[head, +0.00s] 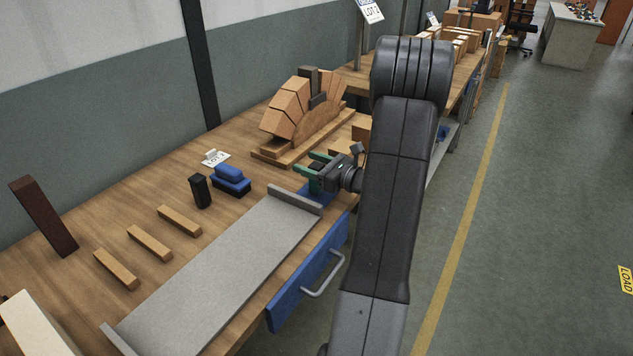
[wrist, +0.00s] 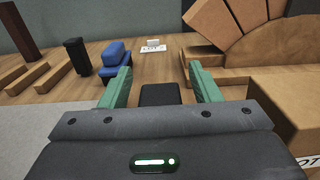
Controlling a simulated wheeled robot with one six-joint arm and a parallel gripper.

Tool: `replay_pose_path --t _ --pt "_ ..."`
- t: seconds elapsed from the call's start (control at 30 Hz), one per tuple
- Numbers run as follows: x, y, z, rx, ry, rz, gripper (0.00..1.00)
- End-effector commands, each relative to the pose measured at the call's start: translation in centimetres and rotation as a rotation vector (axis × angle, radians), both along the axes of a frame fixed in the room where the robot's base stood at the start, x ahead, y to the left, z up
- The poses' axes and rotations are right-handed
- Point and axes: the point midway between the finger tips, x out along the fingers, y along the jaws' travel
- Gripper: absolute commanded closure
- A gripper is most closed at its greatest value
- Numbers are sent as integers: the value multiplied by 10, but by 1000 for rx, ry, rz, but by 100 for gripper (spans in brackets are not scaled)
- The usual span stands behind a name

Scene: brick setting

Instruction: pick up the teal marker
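I cannot make out a teal marker in either view. My gripper (head: 306,163) is above the workbench (head: 120,213), near its front edge and in front of the wooden arch. Its two green fingers are spread apart in the wrist view (wrist: 159,72), with no marker seen between them. A dark block shape (wrist: 160,94) shows low between the fingers; I cannot tell whether it is part of my gripper. My arm and gripper hide part of the bench.
The wooden arch (head: 288,110) stands behind my gripper. Left of it are a blue-topped block (head: 231,177), a black upright block (head: 200,191), a LOT card (head: 215,158), wooden strips (head: 150,242) and a grey tray (head: 215,275). A blue drawer front (head: 290,299) is below.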

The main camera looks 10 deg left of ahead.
Motion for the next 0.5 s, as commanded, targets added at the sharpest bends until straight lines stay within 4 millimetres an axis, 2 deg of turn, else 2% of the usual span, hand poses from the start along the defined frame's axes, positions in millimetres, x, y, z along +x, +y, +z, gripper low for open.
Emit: replay_pose_path --t 0.03,0.2,0.23,0.5 --pt "0 0 0 0 0 0 54" --pt "0 0 0 0 0 0 87" --pt "0 0 0 0 0 0 90" --pt "0 0 3 0 -1 0 90"
